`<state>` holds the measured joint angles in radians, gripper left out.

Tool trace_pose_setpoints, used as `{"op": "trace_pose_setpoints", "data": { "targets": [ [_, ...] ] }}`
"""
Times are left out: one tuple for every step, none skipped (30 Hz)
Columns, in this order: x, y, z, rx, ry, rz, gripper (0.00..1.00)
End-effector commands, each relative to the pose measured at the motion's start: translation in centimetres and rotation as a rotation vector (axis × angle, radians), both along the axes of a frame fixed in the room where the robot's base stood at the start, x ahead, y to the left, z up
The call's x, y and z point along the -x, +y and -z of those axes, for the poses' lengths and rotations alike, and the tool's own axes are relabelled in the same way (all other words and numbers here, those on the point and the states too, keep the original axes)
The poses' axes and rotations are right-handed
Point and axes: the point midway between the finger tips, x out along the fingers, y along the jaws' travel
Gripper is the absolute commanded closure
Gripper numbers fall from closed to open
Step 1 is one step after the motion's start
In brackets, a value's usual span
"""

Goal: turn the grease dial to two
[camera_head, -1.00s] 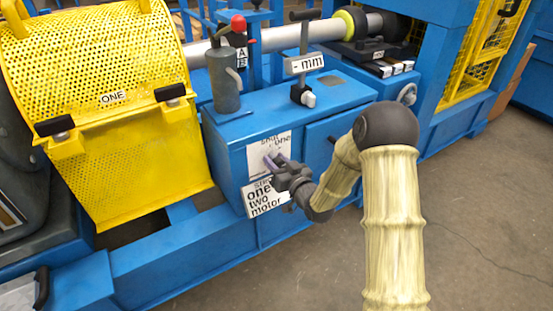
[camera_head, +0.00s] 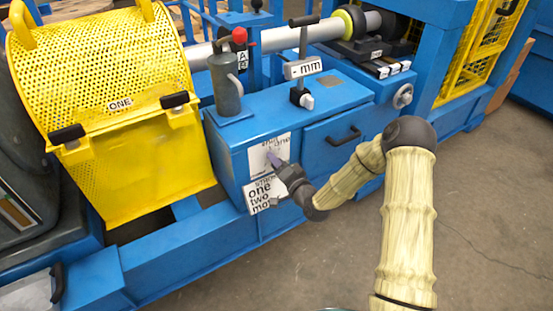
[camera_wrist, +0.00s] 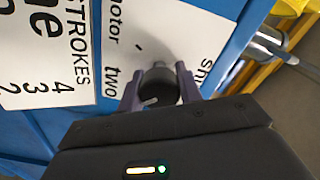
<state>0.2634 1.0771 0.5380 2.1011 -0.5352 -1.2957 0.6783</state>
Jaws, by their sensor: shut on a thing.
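The grease dial (camera_wrist: 157,82) is a dark round knob with a pale pointer mark, set on a white label plate (camera_head: 257,158) on the front of the blue cabinet. In the wrist view the plate reads "motor", "two" and part of "shut". My gripper (camera_wrist: 158,90) has one finger on each side of the knob and is shut on it. The pale mark on the knob points toward the lower left in the wrist view, roughly on the side of the word "two". In the head view my gripper (camera_head: 277,160) hides most of the dial.
A white strokes card (camera_head: 262,193) sits just below the plate. A grey grease canister (camera_head: 226,85) stands on the cabinet top. A yellow mesh guard (camera_head: 130,150) is at left, and a drawer handle (camera_head: 345,137) is at right.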

Motion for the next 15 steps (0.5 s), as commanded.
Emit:
{"op": "trace_pose_setpoints", "data": {
  "targets": [
    [0.09,-0.05,0.04,-0.014,0.015,-0.001,0.88],
    [0.1,-0.04,0.06,-0.023,0.021,-0.001,0.88],
    [0.1,-0.03,0.09,-0.033,0.027,-0.001,0.88],
    [0.11,-0.02,0.11,-0.04,0.032,-0.001,0.88],
    [0.1,-0.02,0.14,-0.044,0.036,-0.001,0.88],
    [0.11,-0.02,0.15,-0.05,0.04,-0.001,0.88],
    [0.11,-0.02,0.17,-0.054,0.042,-0.001,0.88],
    [0.1,-0.03,0.18,-0.056,0.044,-0.001,0.88],
    [0.11,-0.02,0.19,-0.059,0.046,-0.001,0.88],
    [0.1,-0.03,0.2,-0.059,0.046,-0.001,0.88],
    [0.1,-0.02,0.22,-0.06,0.047,-0.001,0.88],
    [0.1,-0.03,0.23,-0.06,0.047,-0.001,0.88],
    [0.11,-0.02,0.23,-0.06,0.047,-0.001,0.88],
    [0.1,-0.02,0.24,-0.06,0.047,-0.001,0.88],
    [0.1,-0.02,0.24,-0.059,0.046,-0.001,0.88]
  ]
}}
